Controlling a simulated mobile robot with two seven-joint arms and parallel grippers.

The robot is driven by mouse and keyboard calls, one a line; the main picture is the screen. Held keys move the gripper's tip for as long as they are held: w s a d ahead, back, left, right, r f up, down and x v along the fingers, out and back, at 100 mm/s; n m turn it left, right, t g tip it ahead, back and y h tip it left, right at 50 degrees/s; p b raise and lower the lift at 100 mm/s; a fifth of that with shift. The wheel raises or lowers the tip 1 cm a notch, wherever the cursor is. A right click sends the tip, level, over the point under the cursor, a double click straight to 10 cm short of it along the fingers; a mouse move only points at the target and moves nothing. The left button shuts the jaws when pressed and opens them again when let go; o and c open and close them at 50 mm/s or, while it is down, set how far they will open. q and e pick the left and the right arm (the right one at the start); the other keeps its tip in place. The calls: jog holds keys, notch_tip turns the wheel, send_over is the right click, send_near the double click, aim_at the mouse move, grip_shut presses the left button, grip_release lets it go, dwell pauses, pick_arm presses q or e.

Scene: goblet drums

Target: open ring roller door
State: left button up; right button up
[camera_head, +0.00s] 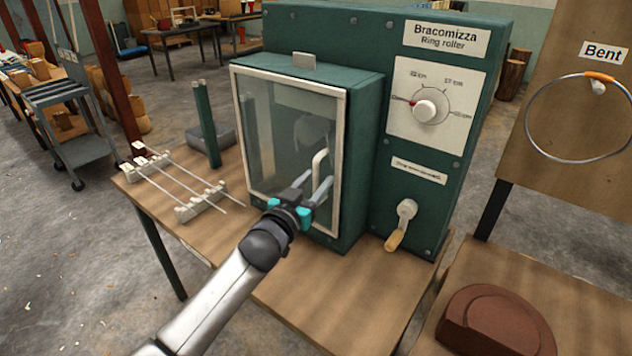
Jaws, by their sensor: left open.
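The ring roller (443,66) is a dark green machine on a wooden table, labelled "Bracomizza Ring roller". Its door (268,98) is a clear panel in a light frame on the front left box, and it looks closed. A pale upright handle (319,165) shows at the lower right of the door. My left gripper (313,186) is in front of the door's lower right, its two grey fingers apart on either side of the lower part of the handle. I cannot tell whether the fingers touch it. My right gripper is not in view.
The roller has a dial (425,110) and a crank (402,224) on its right side. A rack with thin rods (185,182) lies on the table's left. A brown mould (494,322) sits at bottom right. A metal ring (527,119) hangs on the "Bent" board (548,165).

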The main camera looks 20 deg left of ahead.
pick_arm(q)
jog(key=shift+w, duration=0.25)
jog(key=shift+c, duration=0.2)
grip_shut()
dwell(1.1)
